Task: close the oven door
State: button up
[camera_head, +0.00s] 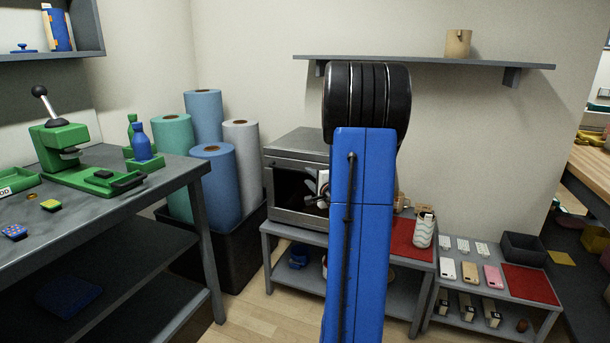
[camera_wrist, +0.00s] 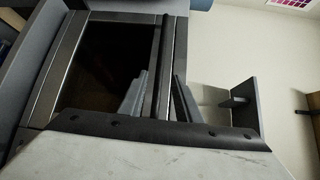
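The oven (camera_head: 290,213) is a grey metal box with a dark front, standing on a low grey table left of my blue arm. My arm hides its right part. In the wrist view, the dark door pane (camera_wrist: 110,60) has a grey frame, and a dark bar handle (camera_wrist: 167,45) runs along its right edge. How far the door stands ajar, if at all, I cannot tell. My gripper (camera_wrist: 161,78) is open, its two grey fingers apart, with the handle seen between them. Contact is unclear. In the head view, my gripper (camera_head: 320,188) is at the oven front, partly hidden.
Paper rolls (camera_head: 213,185) stand in a black bin left of the oven. A workbench (camera_head: 165,180) with a green press (camera_head: 62,150) is at left.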

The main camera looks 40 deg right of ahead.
jog(key=v, duration=0.8)
dwell(0.4)
